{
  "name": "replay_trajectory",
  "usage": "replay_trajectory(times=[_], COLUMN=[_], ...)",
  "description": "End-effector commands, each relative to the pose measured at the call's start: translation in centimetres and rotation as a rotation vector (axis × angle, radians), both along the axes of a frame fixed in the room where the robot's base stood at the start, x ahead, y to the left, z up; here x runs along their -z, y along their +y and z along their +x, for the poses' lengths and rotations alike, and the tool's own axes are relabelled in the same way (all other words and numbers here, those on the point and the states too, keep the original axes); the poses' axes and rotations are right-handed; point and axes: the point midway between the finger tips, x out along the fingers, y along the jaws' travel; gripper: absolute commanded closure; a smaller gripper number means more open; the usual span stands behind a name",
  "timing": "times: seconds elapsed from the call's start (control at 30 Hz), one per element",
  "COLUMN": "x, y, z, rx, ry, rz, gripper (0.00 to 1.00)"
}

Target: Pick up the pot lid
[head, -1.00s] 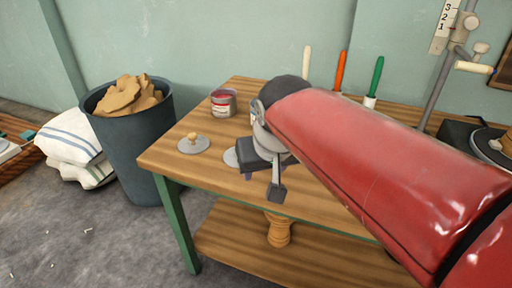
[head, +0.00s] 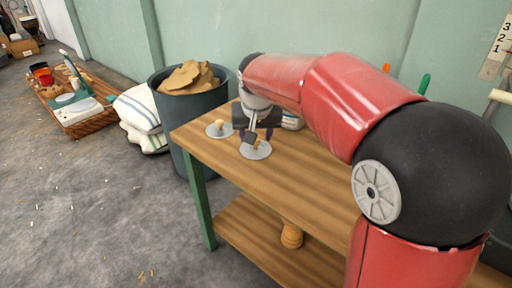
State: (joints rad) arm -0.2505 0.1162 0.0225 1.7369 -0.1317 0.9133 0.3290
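Two round grey lids with small wooden knobs lie on the wooden table (head: 290,188). The left pot lid (head: 219,130) is near the table's far left corner. The other lid (head: 257,153) lies nearer the front edge, just below my gripper in the picture. My gripper (head: 256,136) points down above the table, close behind or over this second lid. Its two dark fingers look spread apart, with nothing seen between them. I cannot tell whether the gripper touches the lid.
A dark bin (head: 199,103) of brown clay chunks stands left of the table, beside striped white sacks (head: 139,112). A can (head: 292,121) is partly hidden behind my arm. A wooden piece (head: 291,235) stands on the lower shelf. The table's front middle is clear.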

Motion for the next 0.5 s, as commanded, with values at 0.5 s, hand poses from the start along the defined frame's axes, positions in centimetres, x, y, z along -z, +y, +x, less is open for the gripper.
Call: replay_trajectory(times=[0.5], x=[1.72], y=[-0.05], z=[0.71], rx=[0.001], ry=[-0.001], rz=[0.0], gripper=[0.66])
